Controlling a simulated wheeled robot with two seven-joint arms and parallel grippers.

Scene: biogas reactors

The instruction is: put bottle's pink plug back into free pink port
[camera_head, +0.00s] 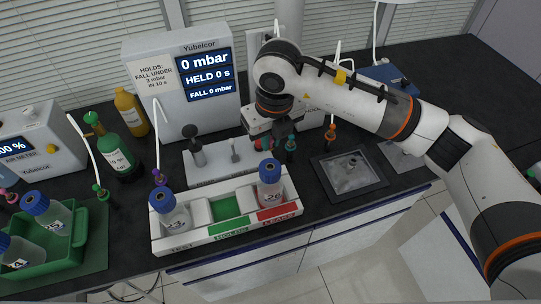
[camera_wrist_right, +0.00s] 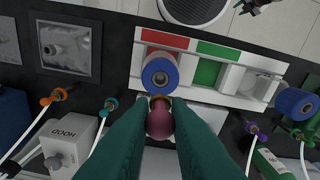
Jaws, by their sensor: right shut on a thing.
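My right gripper (camera_wrist_right: 160,128) is shut on a mauve-pink plug (camera_wrist_right: 159,121), seen between its teal fingers in the right wrist view. In the head view the gripper (camera_head: 268,140) is above the bench behind the rack, and the plug is hidden. A blue-capped bottle (camera_head: 270,186) stands in the rack's red-marked compartment. In the wrist view its blue cap (camera_wrist_right: 160,77) is just beyond the fingertips; I cannot tell whether they touch. Another blue-capped bottle (camera_head: 173,216) stands in the compartment marked TEST. I cannot make out a free pink port. My left gripper is not in view.
The white rack (camera_head: 202,239) has an empty green-marked compartment. A Yubelcor display unit (camera_head: 150,106) stands behind. Teal (camera_head: 291,143), orange (camera_head: 330,131) and purple (camera_head: 159,176) connectors stand nearby. A square grey tray (camera_head: 321,172) lies right. A green tray (camera_head: 87,236) holds bottles at left.

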